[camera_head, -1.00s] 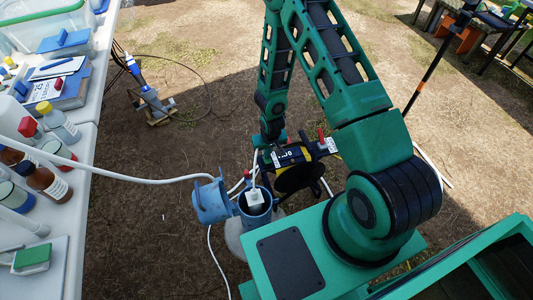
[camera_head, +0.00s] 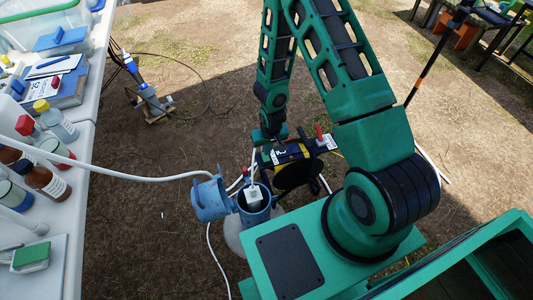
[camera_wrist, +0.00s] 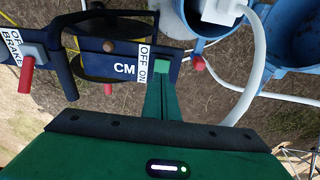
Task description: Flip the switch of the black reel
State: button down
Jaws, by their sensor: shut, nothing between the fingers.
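The black reel (camera_head: 298,172) stands on the ground behind the blue containers in the head view, with a red handle on top. In the wrist view its dark blue panel (camera_wrist: 95,64) fills the upper left, with "CM" lettering and a white OFF/ON label (camera_wrist: 145,62). My gripper (camera_wrist: 163,52) is shut and empty. Its green fingertips overlap the panel just right of the OFF/ON label; I cannot tell whether they touch it. The switch itself is not clearly seen and may lie behind the fingers. In the head view, my gripper (camera_head: 264,140) is at the reel's left side.
Blue open containers (camera_head: 212,199) with a white plug and thick white cable stand close to the gripper. Another label reading "BRAKE" (camera_wrist: 13,45) sits beside a red knob (camera_wrist: 28,76). A white table (camera_head: 75,200) with bottles is at left. Open ground lies beyond.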

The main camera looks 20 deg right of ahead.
notch_tip(320, 180, up, 10)
jog(key=s, duration=0.1)
jog(key=shift+s+f, duration=0.15)
jog(key=shift+s, duration=0.25)
jog(key=shift+w+a+r, duration=0.1)
jog(key=shift+w+r, duration=0.1)
jog(key=shift+w, duration=0.5)
jog(key=shift+f, duration=0.1)
send_near(267, 161)
jog(key=w+f, duration=0.1)
jog(key=f, duration=0.1)
jog(key=w+f, duration=0.3)
jog(key=shift+w+d+f, duration=0.25)
jog(key=shift+w+f, duration=0.05)
jog(key=shift+f, duration=0.1)
jog(key=shift+f, duration=0.15)
dwell(0.3)
jog(key=shift+s, duration=0.1)
